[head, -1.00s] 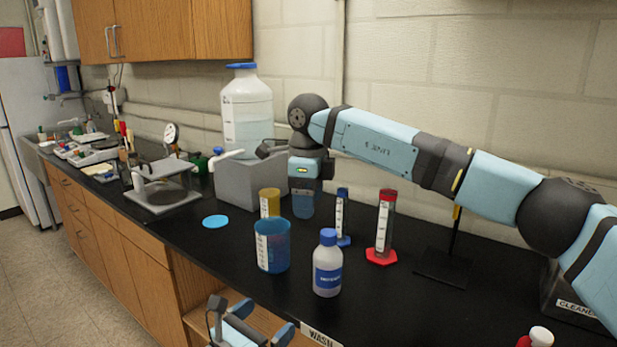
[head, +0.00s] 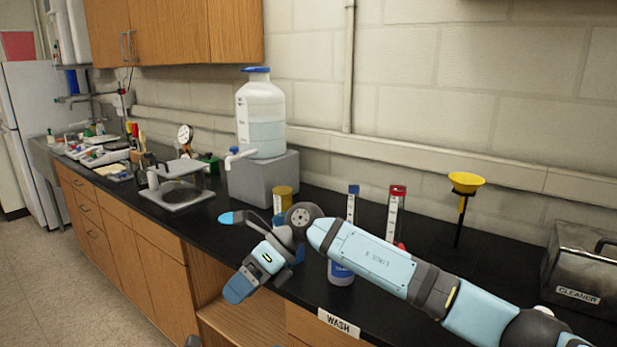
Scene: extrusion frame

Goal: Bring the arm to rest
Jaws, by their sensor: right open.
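My right arm comes in from the right, low over the bench's front part. Its gripper (head: 240,288) is open, tilted down and left at the bench's front edge, with nothing seen between its fingers. The wrist and hand hide most of the blue beaker behind them. The forearm covers the upper part of the white bottle with a blue label (head: 341,274). My left gripper is not in view.
Behind the arm stand a yellow-topped container (head: 283,194), a blue-topped cylinder (head: 352,203) and a red-topped cylinder (head: 396,208). The floor at left is clear.

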